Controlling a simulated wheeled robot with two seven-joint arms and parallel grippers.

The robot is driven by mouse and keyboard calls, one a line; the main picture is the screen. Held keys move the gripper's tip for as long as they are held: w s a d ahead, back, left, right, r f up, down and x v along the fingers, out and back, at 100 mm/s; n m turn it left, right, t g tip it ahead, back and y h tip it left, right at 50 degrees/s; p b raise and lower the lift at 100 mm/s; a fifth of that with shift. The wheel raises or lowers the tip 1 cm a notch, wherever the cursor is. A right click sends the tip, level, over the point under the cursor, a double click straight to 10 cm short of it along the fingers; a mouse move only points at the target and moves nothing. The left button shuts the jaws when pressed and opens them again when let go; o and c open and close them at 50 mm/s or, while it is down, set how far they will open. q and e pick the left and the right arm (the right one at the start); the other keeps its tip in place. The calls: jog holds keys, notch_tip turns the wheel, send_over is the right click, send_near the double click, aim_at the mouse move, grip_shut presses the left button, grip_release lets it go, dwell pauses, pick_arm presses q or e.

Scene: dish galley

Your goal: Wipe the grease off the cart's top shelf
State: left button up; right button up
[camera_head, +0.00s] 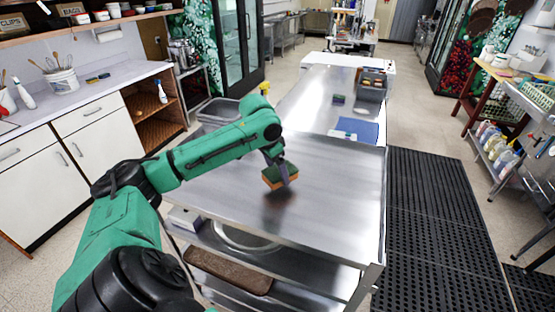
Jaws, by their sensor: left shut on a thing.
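The cart's steel top shelf (345,200) lies in front of me in the head view. My left gripper (284,172) is over the middle of it and shut on a sponge (271,181) with a dark green top and an orange underside. The sponge is at or just above the steel; I cannot tell whether it touches. A dark brownish smudge (278,205) shows on the shelf just below the sponge; it may be grease, a shadow or a reflection. My right gripper is not in view.
A blue item (358,129), a small dark block (338,99) and a grey bin (372,84) stand toward the far end. A lower shelf holds a brown tray (228,270). A counter (85,100) is at left, a black mat (435,220) at right. The shelf's near right is clear.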

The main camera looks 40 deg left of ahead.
pick_arm(q)
jog(key=shift+w+d+r, duration=0.1)
jog(key=shift+d+r, duration=0.05)
jog(key=shift+r, duration=0.75)
jog(key=shift+a+r, duration=0.25)
jog(key=shift+r, duration=0.7)
jog(key=shift+d+r, duration=0.2)
jog(key=shift+r, duration=0.15)
jog(key=shift+a, duration=0.15)
